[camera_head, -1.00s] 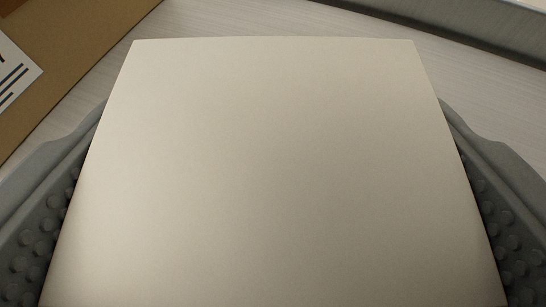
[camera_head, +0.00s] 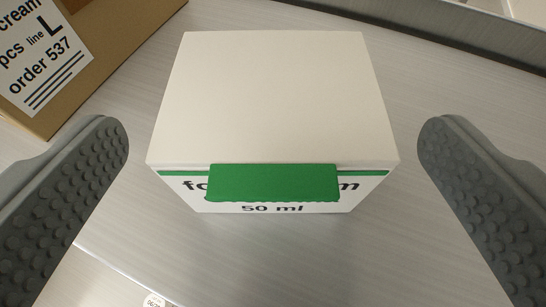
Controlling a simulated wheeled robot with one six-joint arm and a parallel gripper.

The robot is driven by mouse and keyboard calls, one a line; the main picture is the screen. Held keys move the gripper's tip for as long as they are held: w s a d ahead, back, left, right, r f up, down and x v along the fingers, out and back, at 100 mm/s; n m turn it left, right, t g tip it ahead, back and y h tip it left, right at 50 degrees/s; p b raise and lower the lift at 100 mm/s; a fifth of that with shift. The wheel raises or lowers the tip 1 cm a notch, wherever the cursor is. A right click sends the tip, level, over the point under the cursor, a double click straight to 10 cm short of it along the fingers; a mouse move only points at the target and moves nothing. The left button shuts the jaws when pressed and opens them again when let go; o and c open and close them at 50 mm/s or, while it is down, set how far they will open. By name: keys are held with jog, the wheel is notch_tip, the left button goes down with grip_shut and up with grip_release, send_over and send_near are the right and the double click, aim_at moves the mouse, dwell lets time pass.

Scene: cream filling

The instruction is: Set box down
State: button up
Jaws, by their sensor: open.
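A white box (camera_head: 272,95) stands upright on the light grey surface in the middle of the view. Its front has a green band, a green flap (camera_head: 272,182) and the print "50 ml"; part of the print is covered by the flap. My gripper (camera_head: 273,150) is open, with one grey studded finger to the left of the box and one to the right. Clear gaps show between both fingers and the box, so neither touches it.
A brown carton (camera_head: 120,45) with a white label reading "cream", "pcs", "line L" and "order 537" is at the upper left. A grey metal rail (camera_head: 450,35) runs along the upper right. A small round white thing (camera_head: 154,300) shows at the bottom edge.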

jog(key=v, duration=0.7)
jog(key=shift+w, duration=0.1)
jog(key=s+f+t, duration=0.3)
jog(key=s+f, duration=2.5)
jog(key=s, duration=0.4)
jog(key=shift+d+f+t, duration=0.2)
jog(key=shift+f+t, duration=0.1)
jog(key=shift+t, duration=0.1)
